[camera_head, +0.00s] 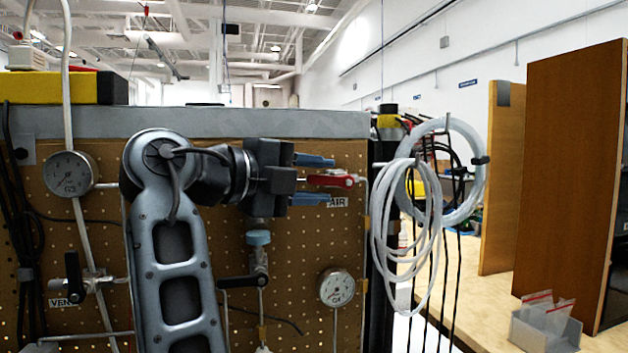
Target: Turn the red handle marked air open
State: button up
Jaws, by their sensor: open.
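The red handle (334,181) is on the brown pegboard panel (300,235), just above a white label reading AIR (338,202). It lies roughly level, with its right end in clear view. My gripper (318,180) is open. One blue finger is above the handle and the other is below it, with the handle between them. There is a visible gap at both fingers, and I cannot tell if either touches. The handle's left end and its valve body are hidden behind my gripper.
A black-handled valve (250,280) and a round gauge (337,288) sit lower on the panel. Another gauge (70,174) and a black valve handle (73,278) by a VENT label are at left. Coiled white tubing (410,220) hangs right of the panel.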

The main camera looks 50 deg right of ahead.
jog(key=f+v, duration=0.1)
jog(key=v, duration=0.6)
jog(key=shift+a+r+b, duration=0.35)
jog(key=shift+a+r, duration=0.1)
jog(key=shift+r, duration=0.1)
jog(key=shift+w, duration=0.15)
dwell(1.1)
